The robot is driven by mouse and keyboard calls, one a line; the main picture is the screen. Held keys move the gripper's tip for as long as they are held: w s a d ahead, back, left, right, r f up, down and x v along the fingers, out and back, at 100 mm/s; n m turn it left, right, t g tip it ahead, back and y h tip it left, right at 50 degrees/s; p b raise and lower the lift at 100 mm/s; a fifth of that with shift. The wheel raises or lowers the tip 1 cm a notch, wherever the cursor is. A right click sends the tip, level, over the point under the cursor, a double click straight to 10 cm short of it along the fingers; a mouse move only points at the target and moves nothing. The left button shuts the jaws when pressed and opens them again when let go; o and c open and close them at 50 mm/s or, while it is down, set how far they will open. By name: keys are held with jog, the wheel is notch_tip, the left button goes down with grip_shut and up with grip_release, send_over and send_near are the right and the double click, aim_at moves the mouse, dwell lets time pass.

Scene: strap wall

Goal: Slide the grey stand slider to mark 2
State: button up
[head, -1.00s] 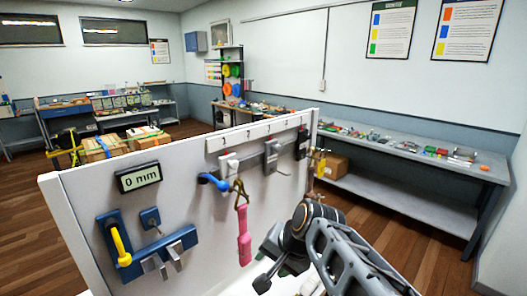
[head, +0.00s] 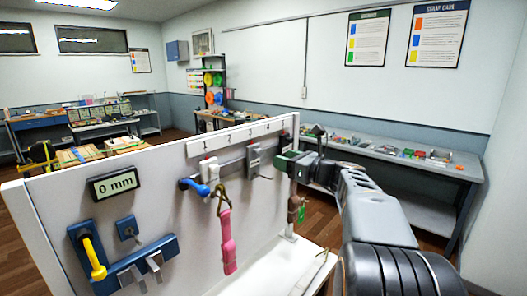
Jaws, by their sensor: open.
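The grey stand slider (head: 253,160) appears to be the grey block on the rail of the white panel, right of a lighter block (head: 209,170). A display (head: 114,184) on the panel reads 0 mm. My gripper (head: 302,146) is open near the panel's right end, to the right of the grey slider and apart from it. It covers the rail's right end.
A pink strap (head: 227,240) hangs near a blue hook (head: 193,186). A green clip (head: 295,209) hangs at the panel's right edge. A long workbench (head: 400,160) stands behind.

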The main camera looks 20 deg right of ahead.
aim_at(261, 152)
jog(key=p+x, duration=0.2)
jog(key=x, duration=0.7)
grip_shut()
dwell(0.4)
